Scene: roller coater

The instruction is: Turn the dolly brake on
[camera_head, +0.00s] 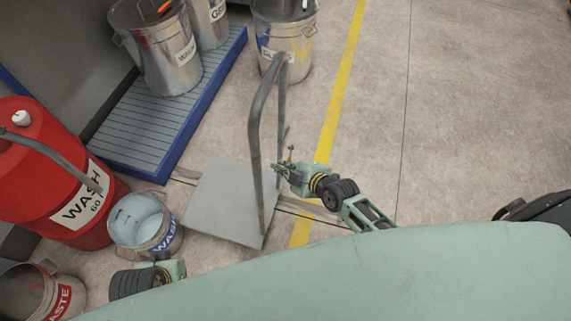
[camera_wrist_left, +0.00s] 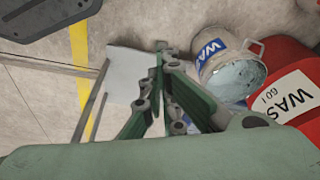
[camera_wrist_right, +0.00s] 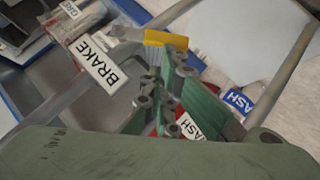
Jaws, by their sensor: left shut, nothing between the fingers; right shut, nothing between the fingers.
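The dolly (camera_head: 222,203) has a flat grey deck and a tall bent-tube handle (camera_head: 257,120). In the right wrist view, a white BRAKE sign (camera_wrist_right: 104,66) sits by the handle tube, with a yellow-ended brake lever (camera_wrist_right: 165,39) beside it. My right gripper (camera_head: 276,169) is shut and empty at the handle's right post. In the right wrist view its fingertips (camera_wrist_right: 174,50) overlap the yellow end; I cannot tell whether they touch it. My left gripper (camera_wrist_left: 162,48) is shut and empty, low near the deck's front-left side, its fingertips mostly hidden in the head view.
A WASH bucket (camera_head: 146,220) stands close left of the deck, with a red WASH drum (camera_head: 45,165) behind it. A blue-edged platform (camera_head: 150,125) carries metal buckets. Another bucket (camera_head: 285,45) stands beyond the handle.

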